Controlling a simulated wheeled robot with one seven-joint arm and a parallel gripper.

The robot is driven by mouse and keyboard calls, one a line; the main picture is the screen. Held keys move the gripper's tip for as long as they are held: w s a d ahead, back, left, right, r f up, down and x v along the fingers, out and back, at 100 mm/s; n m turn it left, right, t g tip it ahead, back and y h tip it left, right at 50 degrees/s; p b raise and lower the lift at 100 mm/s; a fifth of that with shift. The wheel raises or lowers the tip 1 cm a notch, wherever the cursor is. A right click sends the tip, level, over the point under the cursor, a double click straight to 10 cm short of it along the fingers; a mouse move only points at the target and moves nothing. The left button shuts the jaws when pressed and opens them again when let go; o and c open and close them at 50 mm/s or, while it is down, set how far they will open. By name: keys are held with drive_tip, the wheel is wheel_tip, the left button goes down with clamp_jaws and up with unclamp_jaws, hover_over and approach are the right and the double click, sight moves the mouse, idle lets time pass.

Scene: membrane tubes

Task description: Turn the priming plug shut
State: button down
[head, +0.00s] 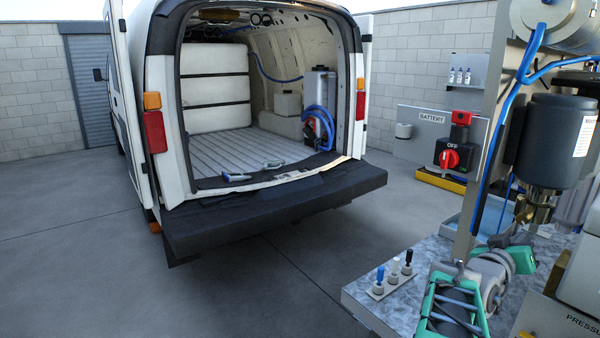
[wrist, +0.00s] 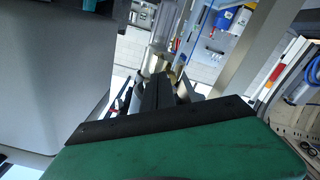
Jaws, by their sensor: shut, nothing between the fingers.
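In the wrist view my gripper (wrist: 161,80) shows as two dark fingers pressed together above its green body, with nothing between them. Small brass-coloured parts (wrist: 178,72) show just beyond the fingertips; I cannot tell whether they touch. In the head view my green and grey arm reaches in at the lower right, and the fingers cannot be made out there. A brass fitting (head: 535,206) sits under a dark cylindrical housing (head: 556,138) on the equipment stand. I cannot pick out the priming plug for certain in either view.
A workbench (head: 425,262) bears a small holder with blue, white and black-topped pieces (head: 393,274). A blue hose (head: 490,150) runs down the upright. A red OFF battery switch (head: 449,159) is behind. The open van (head: 270,215) stands left, with clear floor before it.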

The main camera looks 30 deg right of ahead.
sight(523, 218)
drive_tip(key=d, duration=0.4)
drive_tip(key=shift+w+d+b, duration=0.4)
drive_tip(key=shift+w+r, duration=0.15)
drive_tip(key=shift+w+a+f+b, duration=0.1)
drive_tip(key=shift+w+f+b, duration=0.2)
drive_tip(key=shift+b, duration=1.1)
drive_tip(key=shift+w+a+f+b, duration=0.1)
drive_tip(key=shift+w+b, duration=0.25)
drive_tip(key=shift+b, duration=1)
drive_tip(key=shift+w+b, duration=0.3)
drive_tip(key=shift+b, duration=0.35)
drive_tip(key=shift+r, duration=0.15)
drive_tip(key=shift+b, duration=0.35)
